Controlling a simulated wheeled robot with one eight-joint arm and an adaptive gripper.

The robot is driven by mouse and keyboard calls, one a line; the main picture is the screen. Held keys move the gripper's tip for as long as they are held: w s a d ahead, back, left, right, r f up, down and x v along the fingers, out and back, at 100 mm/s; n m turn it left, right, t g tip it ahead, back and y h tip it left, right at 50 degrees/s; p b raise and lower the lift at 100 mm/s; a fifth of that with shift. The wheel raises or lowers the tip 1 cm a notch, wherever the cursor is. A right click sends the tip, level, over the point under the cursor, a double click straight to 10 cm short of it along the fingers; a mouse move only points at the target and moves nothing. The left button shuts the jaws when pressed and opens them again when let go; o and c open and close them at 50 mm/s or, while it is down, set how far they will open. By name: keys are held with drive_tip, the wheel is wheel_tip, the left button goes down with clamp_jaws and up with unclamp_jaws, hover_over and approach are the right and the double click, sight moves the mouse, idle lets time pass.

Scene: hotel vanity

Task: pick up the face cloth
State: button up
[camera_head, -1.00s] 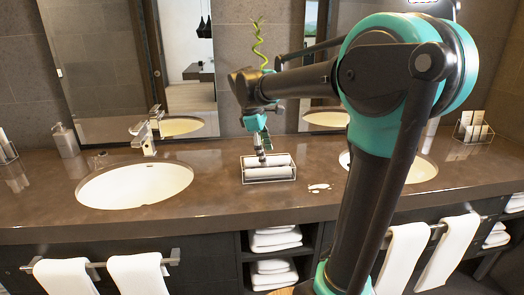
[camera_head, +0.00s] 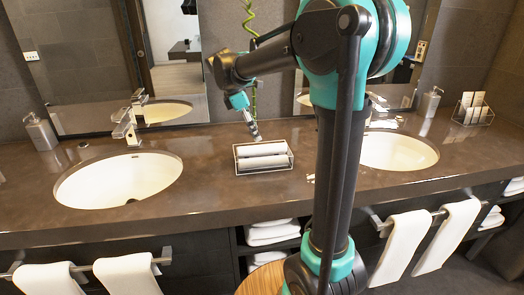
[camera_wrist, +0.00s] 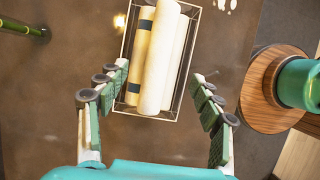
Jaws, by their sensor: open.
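Rolled white cloths lie side by side in a wire tray (camera_head: 237,168) on the counter; which one is the face cloth I cannot tell. In the wrist view, a plain white roll (camera_wrist: 159,62) lies on top, slightly slanted. A cream roll with dark bands (camera_wrist: 133,68) lies to its left, and another pale roll shows partly at its right. My gripper (camera_head: 254,131) is above the tray's back edge in the head view. In the wrist view my gripper (camera_wrist: 160,73) is open and empty, its fingers spread on either side of the tray's near end.
The left basin (camera_head: 118,180) and right basin (camera_head: 398,151) flank the tray. A green bamboo stalk (camera_wrist: 22,27) stands near the left finger side. A wire holder with cards (camera_head: 472,109) is at the far right. Bare counter surrounds the tray.

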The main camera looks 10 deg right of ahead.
sight(260, 145)
drive_tip(key=shift+a+x, duration=0.1)
drive_tip(key=shift+x, duration=1.75)
drive_tip(key=shift+a+x, duration=0.15)
drive_tip(key=shift+x, duration=1.7)
drive_tip(key=shift+f, duration=0.1)
drive_tip(key=c, duration=1.1)
drive_tip(key=shift+c, duration=0.2)
